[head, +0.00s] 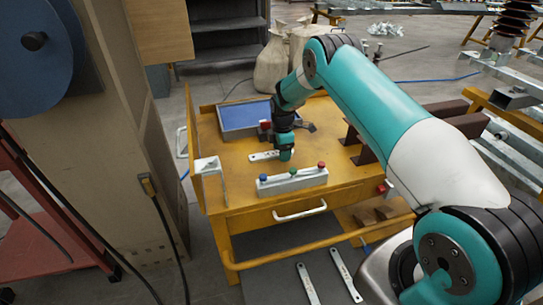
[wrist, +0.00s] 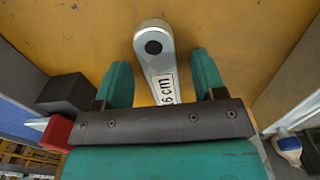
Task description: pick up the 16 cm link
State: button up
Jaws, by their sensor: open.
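A flat grey metal link (wrist: 153,43) with a dark round hole lies on the yellow workbench. Its white label reads "6 cm" in the wrist view, and the rest of the label is hidden behind my gripper's body. The link also shows in the head view (head: 261,156), sticking out to the left of my gripper (head: 285,157). In the wrist view my gripper (wrist: 162,75) is open, with one green finger on each side of the link. I cannot tell whether the fingers touch it.
A white block with blue, green and red knobs (head: 293,181) stands in front of my gripper. A blue tray (head: 243,117) is behind it, and a bracket (head: 209,166) is at left. Brown steel beams (head: 362,142) lie at right. Two more links (head: 308,284) (head: 345,275) lie low in front.

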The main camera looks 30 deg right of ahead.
grip_shut()
jog(key=shift+r, duration=0.15)
